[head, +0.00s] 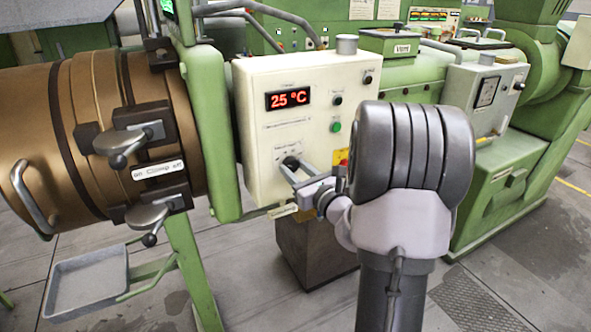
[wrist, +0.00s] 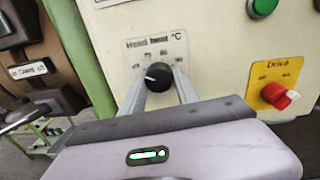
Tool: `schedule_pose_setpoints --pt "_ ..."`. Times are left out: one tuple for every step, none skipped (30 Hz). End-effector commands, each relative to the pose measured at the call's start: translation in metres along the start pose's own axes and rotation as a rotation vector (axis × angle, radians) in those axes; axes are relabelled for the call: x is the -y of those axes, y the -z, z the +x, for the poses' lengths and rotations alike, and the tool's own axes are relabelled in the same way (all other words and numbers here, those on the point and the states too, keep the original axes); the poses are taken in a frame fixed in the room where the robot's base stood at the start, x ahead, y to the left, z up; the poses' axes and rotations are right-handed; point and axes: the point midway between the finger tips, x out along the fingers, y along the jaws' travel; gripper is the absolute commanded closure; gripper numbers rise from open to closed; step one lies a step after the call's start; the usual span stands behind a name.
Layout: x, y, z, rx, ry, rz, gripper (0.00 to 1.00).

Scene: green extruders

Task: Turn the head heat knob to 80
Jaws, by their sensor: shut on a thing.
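The head heat knob (wrist: 159,75) is a round black knob below a label reading Head heat °C in the wrist view. Its white pointer mark points left; the small scale numbers around it are too blurred to read surely. In the head view the knob (head: 291,162) sits low on the cream control box (head: 256,150), partly hidden by my fingers. My gripper (head: 289,169) is shut on the knob, one finger on each side, as the wrist view (wrist: 160,88) also shows. The red display (head: 288,98) reads 25 °C.
A red Drive knob (wrist: 278,97) on a yellow plate is right of the heat knob. A green button (head: 335,127) and a black one (head: 337,100) sit above. The brown barrel (head: 85,120) with clamp handles stands left, beside a green upright (head: 207,130).

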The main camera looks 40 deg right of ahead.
Motion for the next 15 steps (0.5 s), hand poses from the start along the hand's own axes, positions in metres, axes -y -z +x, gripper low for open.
schedule_pose_setpoints --pt "-0.0002 -0.0007 0.0000 0.000 0.000 0.009 1.00" --pt "-0.0002 -0.0009 0.0000 0.000 0.000 0.018 1.00" --pt "-0.0002 -0.0012 0.0000 0.001 0.000 0.031 1.00" --pt "-0.0003 -0.0014 0.0000 0.002 0.000 0.044 1.00" --pt "-0.0003 -0.0015 0.0000 0.003 0.000 0.059 1.00" --pt "-0.0004 -0.0016 0.0000 0.003 0.000 0.082 1.00" --pt "-0.0005 -0.0018 0.0000 0.004 0.000 0.100 1.00" --pt "-0.0006 -0.0022 0.0000 0.005 0.000 0.121 1.00" --pt "-0.0007 -0.0027 0.0000 0.008 0.000 0.151 1.00" --pt "-0.0008 -0.0026 0.0000 0.009 0.000 0.176 1.00" --pt "-0.0010 -0.0026 0.0000 0.010 0.000 0.201 1.00" --pt "-0.0011 -0.0033 0.0000 0.013 0.000 0.238 1.00" --pt "-0.0013 -0.0032 0.0001 0.014 0.000 0.265 1.00" --pt "-0.0014 -0.0031 0.0001 0.015 0.000 0.294 1.00" --pt "-0.0016 -0.0035 0.0001 0.018 0.000 0.333 1.00"
